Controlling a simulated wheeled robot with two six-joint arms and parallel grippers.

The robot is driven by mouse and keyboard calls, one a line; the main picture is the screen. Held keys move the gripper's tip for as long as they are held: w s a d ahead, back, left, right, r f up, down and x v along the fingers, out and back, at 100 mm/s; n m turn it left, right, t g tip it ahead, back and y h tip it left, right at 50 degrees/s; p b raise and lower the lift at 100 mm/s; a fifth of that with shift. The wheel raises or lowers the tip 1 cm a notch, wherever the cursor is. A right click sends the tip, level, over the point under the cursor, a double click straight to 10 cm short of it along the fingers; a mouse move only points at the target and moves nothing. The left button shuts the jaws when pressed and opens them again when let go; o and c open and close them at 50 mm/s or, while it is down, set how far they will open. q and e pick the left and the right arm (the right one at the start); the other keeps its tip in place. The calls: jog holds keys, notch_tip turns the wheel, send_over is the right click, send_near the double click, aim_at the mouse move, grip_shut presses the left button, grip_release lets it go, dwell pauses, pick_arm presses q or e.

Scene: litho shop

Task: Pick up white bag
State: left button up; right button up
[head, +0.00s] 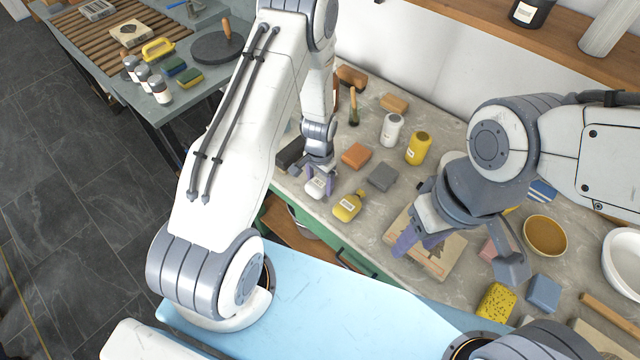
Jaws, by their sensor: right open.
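A small white object (316,188), which looks like the white bag, is at the left end of the stone-topped counter. My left gripper (320,182) is right at it, pointing down, with purple fingertips beside it. The gripper partly hides the object, and I cannot tell whether the fingers are closed on it or whether it rests on the counter. My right gripper (420,244) is open and empty above a tan board on the counter.
A grey block (382,177), an orange block (356,155) and a white jar (391,129) are behind. The tan board (447,259) and a brown bowl (545,236) are to the right.

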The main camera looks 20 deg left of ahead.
aim_at(321, 182)
pick_arm(q)
jog(key=c, duration=0.3)
jog(key=shift+r, duration=0.2)
jog(key=shift+r+b, duration=0.4)
jog(key=shift+r, duration=0.2)
jog(key=r, duration=0.1)
jog(key=r+b, duration=0.1)
jog(key=shift+d+r, duration=0.25)
jog(key=shift+r, duration=0.1)
jog(key=s+d+r+b, duration=0.1)
jog(key=d+r, duration=0.1)
jog(key=d, duration=0.1)
jog(key=s+d+r+b, duration=0.1)
jog(key=d+r, duration=0.1)
jog(key=d, duration=0.1)
jog(key=s+d+r, duration=0.1)
jog(key=d+r, duration=0.1)
jog(key=d, duration=0.1)
jog(key=shift+s+d+b, duration=0.2)
jog(key=shift+s+b, duration=0.15)
jog(key=shift+b, duration=0.05)
jog(key=shift+s+d+r, duration=0.3)
jog(key=shift+d+r, duration=0.1)
jog(key=shift+d, duration=0.1)
